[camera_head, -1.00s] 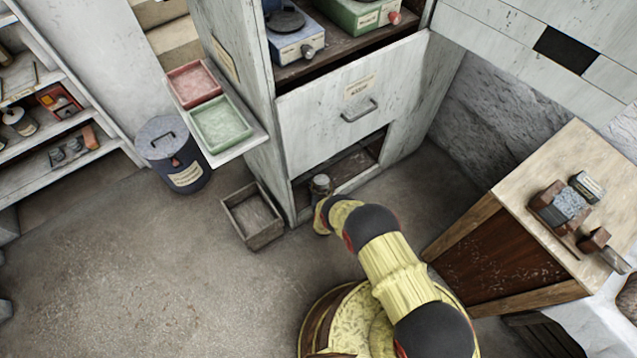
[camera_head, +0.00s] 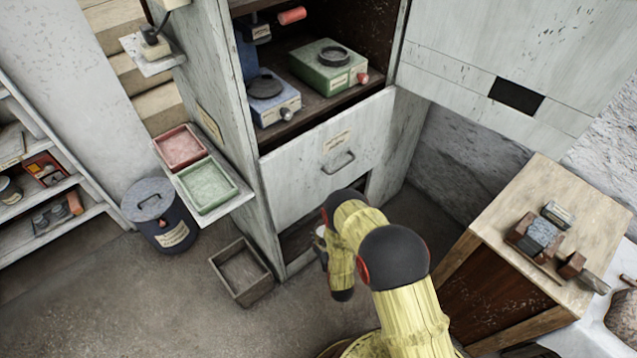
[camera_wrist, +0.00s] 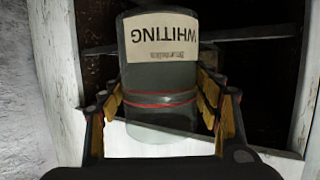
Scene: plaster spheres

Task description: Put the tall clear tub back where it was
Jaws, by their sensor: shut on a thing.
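The tall clear tub (camera_wrist: 160,85) fills the middle of the wrist view, with a cream label that reads "WHITING" upside down and a red band around it. My gripper (camera_wrist: 165,105) is shut on it, with fingers on both sides. In the head view a small part of the tub (camera_head: 321,236) shows beside my arm; the gripper itself is mostly hidden behind my arm there. The tub is in front of the cabinet's low open compartment (camera_head: 297,240), whose dark inside and pale front edge show behind it in the wrist view.
Above the opening is a drawer front (camera_head: 325,165) with a handle. A wooden box (camera_head: 243,272) stands on the floor left of it, near a blue lidded bin (camera_head: 160,215). Red and green trays (camera_head: 207,187) sit on a side shelf. A wooden bench (camera_head: 540,210) stands at right.

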